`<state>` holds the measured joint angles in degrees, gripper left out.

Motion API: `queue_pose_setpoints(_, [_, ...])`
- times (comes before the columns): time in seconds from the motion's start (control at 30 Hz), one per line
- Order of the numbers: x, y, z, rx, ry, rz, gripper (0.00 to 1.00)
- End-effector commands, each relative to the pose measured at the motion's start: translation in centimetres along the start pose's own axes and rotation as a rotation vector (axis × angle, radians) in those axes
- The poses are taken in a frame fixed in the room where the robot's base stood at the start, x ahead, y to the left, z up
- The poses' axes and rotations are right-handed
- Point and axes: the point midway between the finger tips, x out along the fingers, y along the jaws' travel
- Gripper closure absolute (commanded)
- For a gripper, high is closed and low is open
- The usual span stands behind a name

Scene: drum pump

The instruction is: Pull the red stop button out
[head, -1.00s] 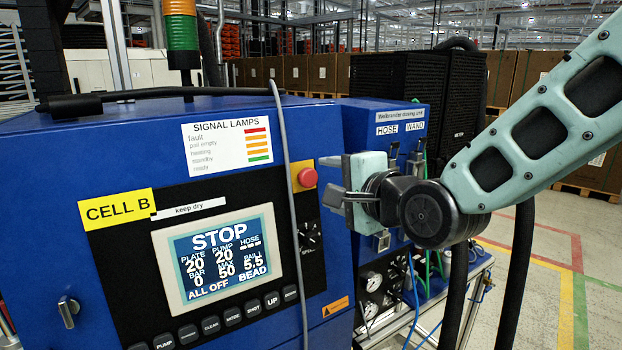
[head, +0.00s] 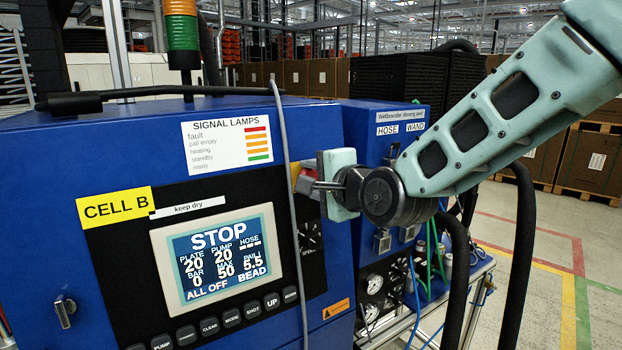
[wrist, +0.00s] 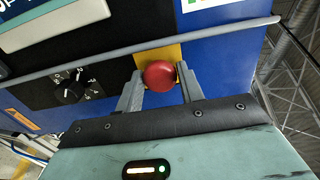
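The red stop button (wrist: 159,75) is a round mushroom head on a yellow plate (wrist: 172,52). In the wrist view it lies between the two grey fingers of my gripper (wrist: 160,72), one finger on each side. The fingers are apart and the tips come close to the button's sides; I cannot tell whether they touch it. In the head view my gripper (head: 308,182) is at the panel and hides most of the button (head: 309,172). A sliver of the yellow plate (head: 296,176) shows.
A grey cable (head: 289,190) hangs down the panel just left of the button and crosses close by in the wrist view (wrist: 100,62). A black rotary knob (head: 307,237) is below the button. The screen (head: 222,256) reads STOP.

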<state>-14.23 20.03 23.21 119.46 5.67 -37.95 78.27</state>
Motion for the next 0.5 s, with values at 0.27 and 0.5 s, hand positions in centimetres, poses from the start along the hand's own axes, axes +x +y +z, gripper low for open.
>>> queue_pose_setpoints(0.27, [-0.05,0.02,-0.01,0.0,0.0,0.0,0.8])
queue_pose_setpoints(0.5, [-0.42,0.06,-0.03,0.0,0.0,0.001,0.8])
